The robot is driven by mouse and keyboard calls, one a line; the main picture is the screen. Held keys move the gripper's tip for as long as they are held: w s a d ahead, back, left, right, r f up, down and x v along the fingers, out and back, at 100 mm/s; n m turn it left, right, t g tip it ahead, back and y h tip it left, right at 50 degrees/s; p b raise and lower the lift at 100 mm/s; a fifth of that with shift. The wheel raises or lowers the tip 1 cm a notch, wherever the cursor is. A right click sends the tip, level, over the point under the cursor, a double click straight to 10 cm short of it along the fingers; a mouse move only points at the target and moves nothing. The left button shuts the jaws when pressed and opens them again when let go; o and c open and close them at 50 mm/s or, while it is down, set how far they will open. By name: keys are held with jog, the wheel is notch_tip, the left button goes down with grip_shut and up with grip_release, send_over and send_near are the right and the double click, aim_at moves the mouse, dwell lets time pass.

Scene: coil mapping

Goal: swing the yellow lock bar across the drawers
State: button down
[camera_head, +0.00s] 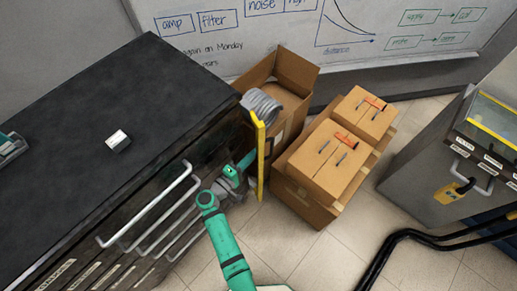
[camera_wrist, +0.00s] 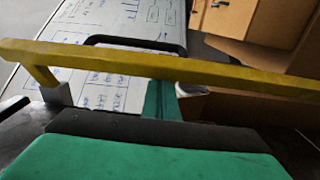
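The yellow lock bar (camera_head: 261,158) stands upright at the right end of the black drawer cabinet (camera_head: 105,105), beside the drawer handles (camera_head: 150,212) rather than across them. My green gripper (camera_head: 243,166) is at the bar's left side, at about its middle height. In the wrist view the yellow bar (camera_wrist: 130,63) runs across the whole picture, close in front of the gripper. A teal finger (camera_wrist: 162,101) shows just below the bar's edge, and a bracket joins the bar at left. The frames do not show clearly whether the fingers are closed on it.
Cardboard boxes (camera_head: 328,160) stand on the floor just right of the bar. A grey coil (camera_head: 262,106) sits at the cabinet's far right corner. A grey cabinet (camera_head: 440,165) is at the right, with black cables (camera_head: 420,238) on the floor. A small white block (camera_head: 118,140) lies on top.

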jog(key=v, duration=0.8)
jog(key=shift+s, duration=0.3)
jog(key=shift+a, duration=0.1)
